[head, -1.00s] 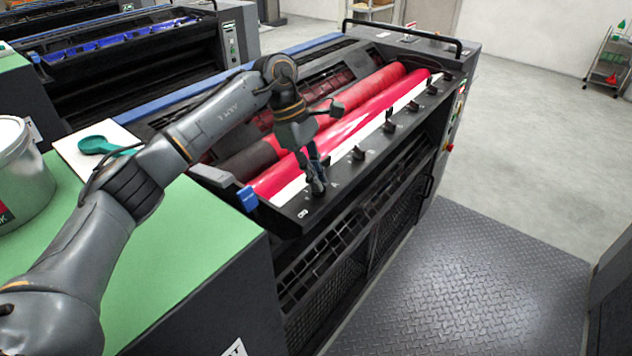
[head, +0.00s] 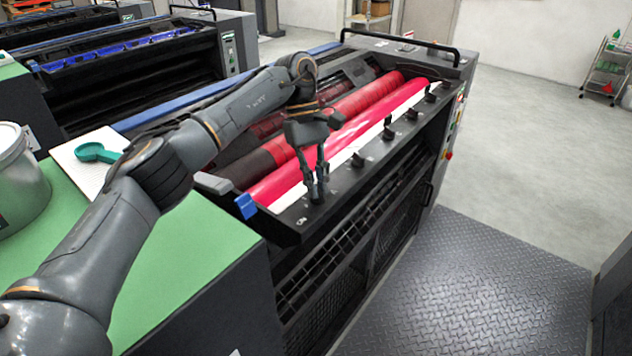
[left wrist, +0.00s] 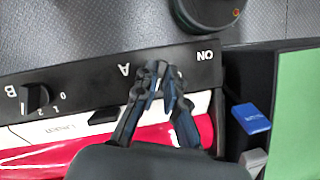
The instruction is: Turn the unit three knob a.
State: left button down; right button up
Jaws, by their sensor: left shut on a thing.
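The ink unit with red rollers (head: 372,118) has a dark panel along its front edge (head: 290,224) with a row of black knobs. My left gripper (head: 317,197) points down at the near end of this row. In the left wrist view its fingertips (left wrist: 158,74) are closed together over the panel beside the letter A, shut on knob a. The fingers hide the knob almost wholly, so its pointer cannot be read. Knob b (left wrist: 36,97) stands free to the left in that view, beside a scale with 0, 1 and 2. My right gripper is not in view.
A blue block (head: 246,206) sits at the near end of the rollers. A green-topped cabinet (head: 190,262) with a pail (head: 22,190) and a teal scoop (head: 97,152) stands at the left. The metal plate floor (head: 455,290) in front is clear.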

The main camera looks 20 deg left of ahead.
pick_arm(q)
jog(key=shift+r, duration=0.1)
dwell(0.3)
jog(key=c, duration=1.4)
grip_release()
jog(key=shift+v, duration=5.95)
